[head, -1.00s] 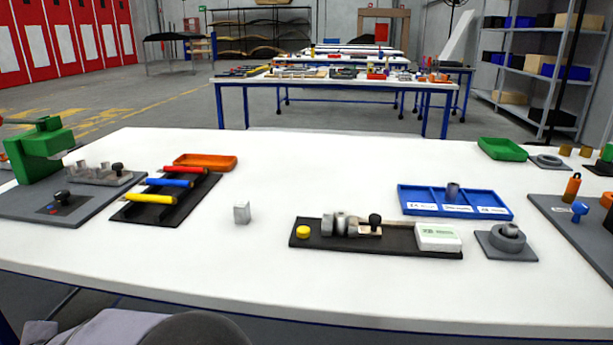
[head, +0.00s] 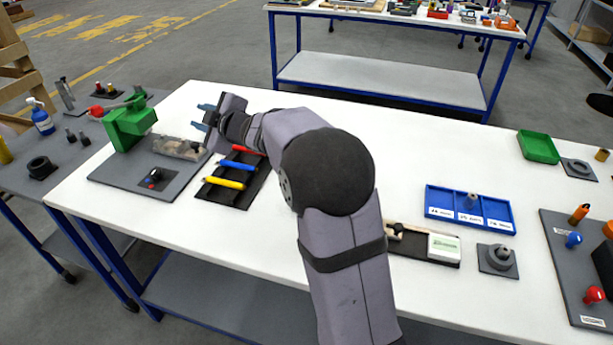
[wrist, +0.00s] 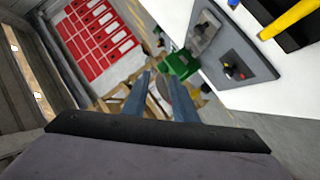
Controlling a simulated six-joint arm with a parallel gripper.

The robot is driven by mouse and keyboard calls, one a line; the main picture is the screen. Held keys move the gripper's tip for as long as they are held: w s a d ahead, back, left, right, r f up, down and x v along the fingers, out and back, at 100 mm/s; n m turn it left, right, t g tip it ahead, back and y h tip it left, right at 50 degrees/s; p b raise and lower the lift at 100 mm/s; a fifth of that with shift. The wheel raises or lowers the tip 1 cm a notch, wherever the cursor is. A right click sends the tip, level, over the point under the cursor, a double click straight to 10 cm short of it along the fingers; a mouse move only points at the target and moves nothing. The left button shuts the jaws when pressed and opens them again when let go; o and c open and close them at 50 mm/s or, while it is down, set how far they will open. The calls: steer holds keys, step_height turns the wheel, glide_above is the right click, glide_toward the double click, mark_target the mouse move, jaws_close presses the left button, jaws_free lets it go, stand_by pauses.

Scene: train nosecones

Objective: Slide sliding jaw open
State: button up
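A grey fixture with upright blocks (head: 180,148) lies on a grey plate (head: 125,180) beside a green machine (head: 128,125) at the left of the table. The fixture also shows in the wrist view (wrist: 204,34). I cannot tell which one carries the sliding jaw, or how far either is open. My gripper (head: 197,116) is raised behind the left fixture, fingers pointing left. In the wrist view its fingers (wrist: 160,80) are apart, with nothing between them.
A black rack (head: 232,190) with red, blue and yellow handles lies close to my gripper. A black knob (head: 154,177) stands on the grey plate. A blue tray (head: 470,219) and a grey holder (head: 497,262) are at right.

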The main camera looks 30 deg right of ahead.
steer(key=s+d+f+m+g+h+p, duration=0.15)
steer(key=d+m+h+p, duration=0.35)
steer(key=d, duration=1.2)
steer(key=s+d+f+m+g+h+p, duration=0.1)
steer(key=s+d+f+m+g+h, duration=0.15)
steer(key=s+d+g, duration=0.35)
steer(key=s+d+f+m+g+h+p, duration=0.1)
steer(key=s+d+f+h, duration=0.15)
steer(key=s+d, duration=0.4)
steer(key=m+g+y+p, duration=0.4)
steer(key=g+y+p, duration=0.2)
steer(key=g, duration=0.4)
glide_toward(400, 226)
steer(key=shift+p+x, duration=1.2)
steer(key=shift+x, duration=2.65)
steer(key=shift+w+a, duration=0.1)
steer(key=shift+w, duration=0.05)
jaws_close()
